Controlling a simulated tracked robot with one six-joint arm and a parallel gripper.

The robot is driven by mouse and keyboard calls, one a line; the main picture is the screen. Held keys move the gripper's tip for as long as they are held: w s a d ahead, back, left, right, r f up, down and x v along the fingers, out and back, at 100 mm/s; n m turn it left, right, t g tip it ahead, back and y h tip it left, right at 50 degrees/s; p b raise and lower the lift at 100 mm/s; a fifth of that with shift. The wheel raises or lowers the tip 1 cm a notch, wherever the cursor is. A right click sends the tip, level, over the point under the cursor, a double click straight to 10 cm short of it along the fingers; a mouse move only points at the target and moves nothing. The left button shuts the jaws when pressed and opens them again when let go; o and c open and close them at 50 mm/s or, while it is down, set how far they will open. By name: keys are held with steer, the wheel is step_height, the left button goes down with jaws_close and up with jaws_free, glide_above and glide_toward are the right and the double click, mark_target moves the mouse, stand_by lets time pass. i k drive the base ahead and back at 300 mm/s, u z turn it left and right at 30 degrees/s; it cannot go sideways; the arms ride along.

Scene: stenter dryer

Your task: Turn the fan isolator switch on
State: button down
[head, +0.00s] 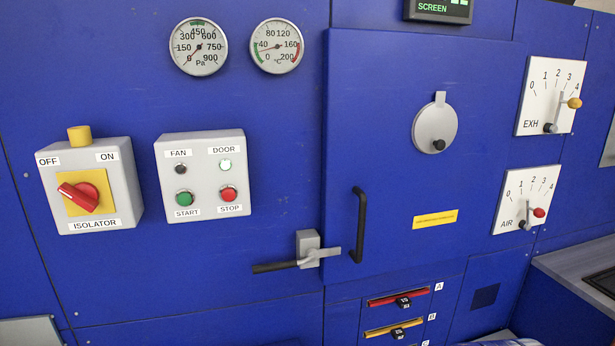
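The fan isolator (120,180) is a light grey box on the blue panel at the left in the head view. It has a yellow plate with a red rotary knob (85,196). The knob's grip points to the left and slightly up, on the side of the OFF label (48,161). The ON label (107,156) is at the box's upper right. My gripper is not in view.
Right of the isolator is a box (200,195) with a dark FAN lamp, a lit DOOR lamp, a green START and a red STOP button. A door handle (359,225) and a latch lever (300,255) stick out further right. Space before the isolator looks clear.

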mark_target(86, 195)
steer(key=u, duration=1.4)
steer(key=k, duration=0.5)
steer(key=u, duration=0.15)
steer(key=i, duration=0.5)
steer(key=z, duration=0.05)
